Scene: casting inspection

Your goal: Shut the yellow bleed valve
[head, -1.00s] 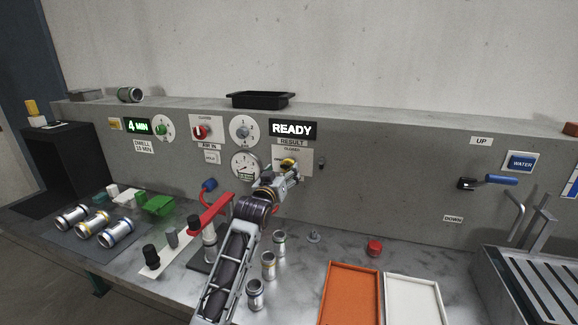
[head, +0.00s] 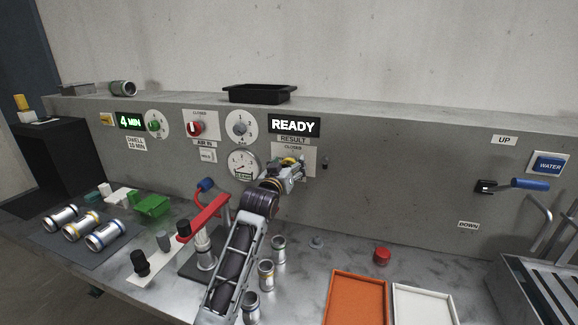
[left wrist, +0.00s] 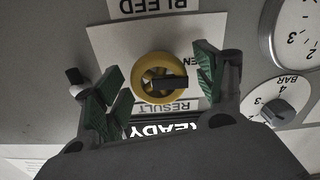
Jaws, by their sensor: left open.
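The yellow bleed valve (left wrist: 144,72) is a round yellow knob on a white plate on the grey panel. In the left wrist view it sits between my open fingers, with a dark bar across it pointing right, near a partly hidden label ending in "EN". In the head view only a bit of yellow (head: 288,160) shows above my left gripper (head: 294,170). My left gripper (left wrist: 158,78) is open, with one green-padded finger on each side of the knob. I cannot tell whether they touch it. My right gripper is not in view.
A pressure gauge (head: 243,165) and a bar dial (head: 239,128) are left of the valve plate. A small dark knob (head: 325,164) sticks out at its right. Below my left arm are a red-handled fixture (head: 205,215) and metal cylinders (head: 266,273). A READY display (head: 294,126) is above.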

